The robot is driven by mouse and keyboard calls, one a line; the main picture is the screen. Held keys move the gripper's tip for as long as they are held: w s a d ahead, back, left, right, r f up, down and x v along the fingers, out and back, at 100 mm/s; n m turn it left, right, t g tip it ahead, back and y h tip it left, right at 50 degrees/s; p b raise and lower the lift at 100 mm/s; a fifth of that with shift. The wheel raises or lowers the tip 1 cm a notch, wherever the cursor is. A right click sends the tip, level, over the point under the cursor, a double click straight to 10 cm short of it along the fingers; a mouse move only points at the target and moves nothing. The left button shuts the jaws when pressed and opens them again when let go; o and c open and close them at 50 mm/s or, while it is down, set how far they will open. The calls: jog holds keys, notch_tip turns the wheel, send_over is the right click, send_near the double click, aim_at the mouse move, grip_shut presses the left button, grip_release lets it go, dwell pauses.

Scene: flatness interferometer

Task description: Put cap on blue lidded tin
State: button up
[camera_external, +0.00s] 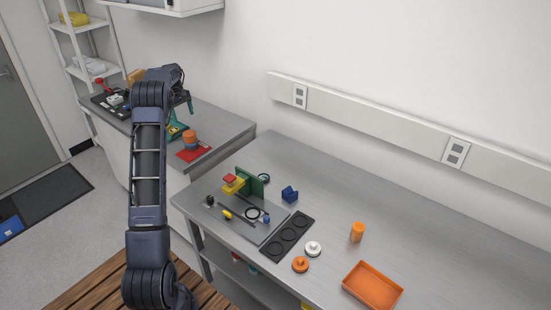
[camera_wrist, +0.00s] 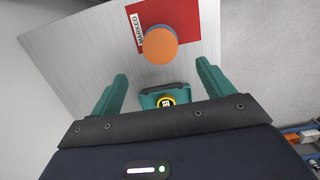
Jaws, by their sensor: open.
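The blue tin (camera_external: 190,144) stands upright on a red mat (camera_external: 195,153) on the far-left counter. An orange round cap (camera_external: 189,134) lies over its top. In the wrist view the orange cap (camera_wrist: 160,45) covers most of the tin, leaving a blue rim (camera_wrist: 163,27) showing; I cannot tell whether it is fully seated. My gripper (camera_wrist: 161,72) has teal fingers, spread apart and empty, with the capped tin beyond the fingertips. In the external view my gripper (camera_external: 183,115) is partly hidden and near the tin.
The red mat (camera_wrist: 190,15) reads "MARKED". On the nearer steel bench (camera_external: 400,210) are a black three-recess plate (camera_external: 287,237), a white knobbed disc (camera_external: 313,248), an orange knobbed disc (camera_external: 300,264), an orange cylinder (camera_external: 357,232) and an orange tray (camera_external: 372,287). Dark equipment (camera_external: 112,101) stands behind my arm.

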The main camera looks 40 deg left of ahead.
jog(key=s+d+r+m, duration=0.1)
jog(key=d+r+m, duration=0.1)
jog(key=d+r, duration=0.6)
jog(key=s+d+r+m+t+y, duration=0.15)
jog(key=d+r, duration=0.25)
jog(key=d, duration=0.7)
jog(key=s+d+r+m, duration=0.25)
jog(key=d+r, duration=0.35)
jog(key=d, duration=0.4)
jog(key=s+d+r+m+t, duration=0.1)
jog(key=s+d+m, duration=0.3)
jog(key=s+d, duration=0.65)
jog(key=s+d+r+m+t, duration=0.1)
jog(key=s+d+m, duration=0.2)
jog(key=s+d, duration=0.8)
jog(key=s+d+f+m+t, duration=0.1)
jog(key=s+d+f+m, duration=0.4)
jog(key=s+d, duration=0.5)
notch_tip(320, 180, down, 2)
jog(key=shift+s+d+f, duration=0.25)
jog(key=shift+s, duration=0.4)
